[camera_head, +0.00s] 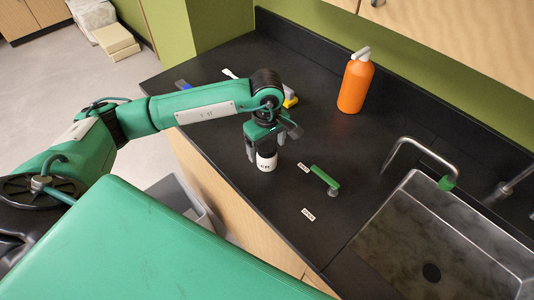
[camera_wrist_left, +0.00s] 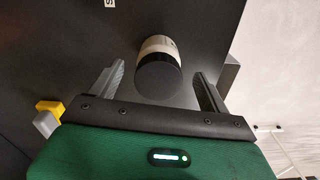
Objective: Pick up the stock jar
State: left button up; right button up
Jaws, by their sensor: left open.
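The stock jar (camera_head: 267,162) is a small white jar with dark print, standing upright on the black counter below my left gripper (camera_head: 266,146). In the left wrist view the jar (camera_wrist_left: 157,47) shows a black lid and a pale body, and it lies between and just beyond the two fingertips. My left gripper (camera_wrist_left: 160,80) is open there, with a visible gap between each finger and the jar. In the head view the gripper hides the jar's top. My right gripper is in neither view.
A green-handled tool (camera_head: 326,178) and white labels (camera_head: 308,214) lie right of the jar. An orange bottle (camera_head: 356,82) stands at the back. A yellow-and-grey item (camera_head: 290,98) lies behind the gripper. A sink (camera_head: 440,240) with a faucet (camera_head: 425,150) is at the right.

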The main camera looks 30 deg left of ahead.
pick_arm(q)
notch_tip(320, 180, down, 3)
jog(key=shift+w+f+p, duration=0.1)
jog(key=shift+p, duration=0.65)
jog(key=shift+f, duration=0.35)
jog(key=c, duration=1.2)
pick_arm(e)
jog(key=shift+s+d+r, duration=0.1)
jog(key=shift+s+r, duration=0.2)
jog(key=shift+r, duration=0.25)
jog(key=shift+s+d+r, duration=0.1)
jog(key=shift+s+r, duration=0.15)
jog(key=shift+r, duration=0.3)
pick_arm(q)
jog(key=shift+r, duration=0.15)
jog(key=shift+w+r+b, duration=0.1)
jog(key=shift+r+b, duration=0.3)
jog(key=shift+r, duration=0.3)
notch_tip(320, 180, up, 18)
jog(key=b, duration=0.4)
jog(key=shift+r+b, duration=0.15)
jog(key=shift+b, duration=0.25)
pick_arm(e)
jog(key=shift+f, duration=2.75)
